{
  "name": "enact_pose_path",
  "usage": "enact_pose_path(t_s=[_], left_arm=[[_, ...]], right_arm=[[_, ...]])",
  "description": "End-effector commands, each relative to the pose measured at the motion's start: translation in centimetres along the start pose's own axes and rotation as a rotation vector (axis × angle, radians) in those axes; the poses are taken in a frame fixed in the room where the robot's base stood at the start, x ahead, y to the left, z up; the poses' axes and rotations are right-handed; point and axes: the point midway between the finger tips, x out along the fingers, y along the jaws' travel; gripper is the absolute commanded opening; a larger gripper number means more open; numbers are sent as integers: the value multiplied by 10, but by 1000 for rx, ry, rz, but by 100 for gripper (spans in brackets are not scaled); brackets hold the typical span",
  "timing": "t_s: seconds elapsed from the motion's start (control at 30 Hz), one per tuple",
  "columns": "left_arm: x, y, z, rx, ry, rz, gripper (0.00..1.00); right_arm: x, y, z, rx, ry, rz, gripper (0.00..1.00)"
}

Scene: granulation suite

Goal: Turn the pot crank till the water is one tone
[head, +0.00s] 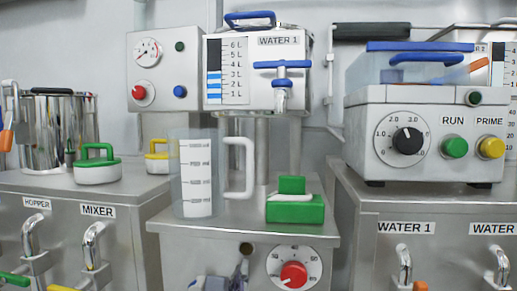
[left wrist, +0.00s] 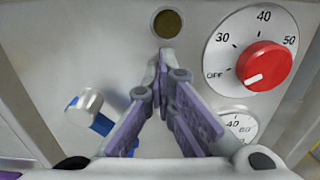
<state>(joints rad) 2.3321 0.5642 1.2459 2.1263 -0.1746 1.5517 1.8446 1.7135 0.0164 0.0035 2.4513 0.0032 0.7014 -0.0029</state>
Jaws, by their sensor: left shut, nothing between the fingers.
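A steel pot (head: 62,135) stands at the far left of the head view, on the left cabinet. A dark bar (head: 52,91) lies across its top; I cannot tell whether it is the crank. The water inside is hidden by the wall. My left gripper (head: 242,266) is low in the middle, in front of the centre cabinet and well right of the pot. In the left wrist view its fingers (left wrist: 163,58) are shut and empty, just below a round brown spot (left wrist: 168,24) on the panel. My right gripper is not in view.
A red knob (head: 293,274) on a dial is right of my left gripper; its mark points near OFF. A blue-handled tap (left wrist: 88,106) is at its left. A clear jug (head: 196,180) and a green-and-white block (head: 295,205) stand on the centre cabinet.

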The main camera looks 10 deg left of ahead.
Motion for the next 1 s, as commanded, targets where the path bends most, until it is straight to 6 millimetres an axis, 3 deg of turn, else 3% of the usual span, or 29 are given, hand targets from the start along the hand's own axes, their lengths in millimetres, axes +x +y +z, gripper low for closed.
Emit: enact_pose_path(t_s=[0.63, 0.87, 1.0], left_arm=[[0, -29, 43, 0, -2, -2, 0], [0, -32, 42, 0, 2, -2, 0], [0, -32, 42, 0, 2, -1, 22]], right_arm=[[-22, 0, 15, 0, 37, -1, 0], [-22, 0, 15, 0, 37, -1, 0], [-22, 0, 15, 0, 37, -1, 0]])
